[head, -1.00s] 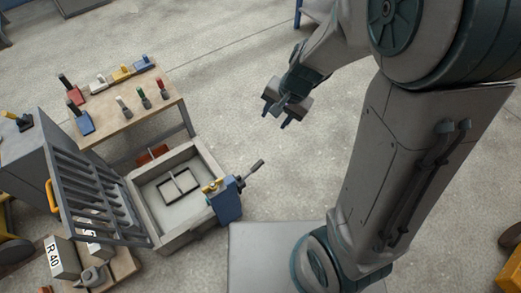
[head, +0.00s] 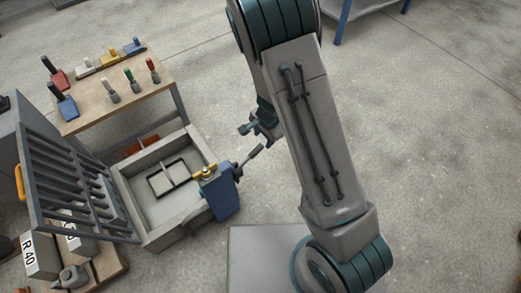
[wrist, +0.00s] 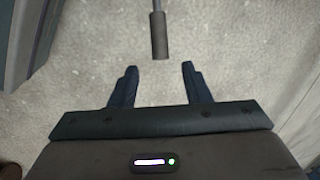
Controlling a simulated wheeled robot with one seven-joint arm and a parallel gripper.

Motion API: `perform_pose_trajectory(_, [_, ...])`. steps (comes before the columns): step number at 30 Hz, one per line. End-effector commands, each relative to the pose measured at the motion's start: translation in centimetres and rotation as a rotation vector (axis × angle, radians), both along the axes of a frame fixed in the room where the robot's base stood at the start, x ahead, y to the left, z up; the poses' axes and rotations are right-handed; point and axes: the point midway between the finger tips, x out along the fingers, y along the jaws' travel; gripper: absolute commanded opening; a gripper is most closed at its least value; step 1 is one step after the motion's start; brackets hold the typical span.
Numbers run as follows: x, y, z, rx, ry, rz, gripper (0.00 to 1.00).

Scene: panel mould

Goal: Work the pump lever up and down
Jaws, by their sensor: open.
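The pump (head: 219,190) is a blue box on the right wall of the grey mould box. Its dark lever (head: 247,157) sticks out up and to the right, ending in a thicker grip. In the wrist view the lever grip (wrist: 159,36) hangs in from the top, centred ahead of the fingers. My gripper (wrist: 158,84) is open and empty, its two dark fingers spread with the grip end just beyond their tips. In the head view my gripper (head: 256,130) is close to the lever's end, partly hidden by my arm. I see no clear contact.
The mould box (head: 148,200) has its barred grey lid (head: 62,185) raised at left. A wooden table (head: 120,105) with several coloured-handled tools stands behind. Blocks marked R 40 (head: 40,255) sit front left.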

Motion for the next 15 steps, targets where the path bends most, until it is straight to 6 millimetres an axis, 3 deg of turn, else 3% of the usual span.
perform_pose_trajectory(1, [0.1,0.1,-1.8,-0.001,0.002,-0.002,0.43])
perform_pose_trajectory(6, [0.6,0.4,-4.9,0.0,0.002,-0.002,0.43])
perform_pose_trajectory(15, [1.0,0.8,-7.4,0.0,0.0,0.0,0.43])
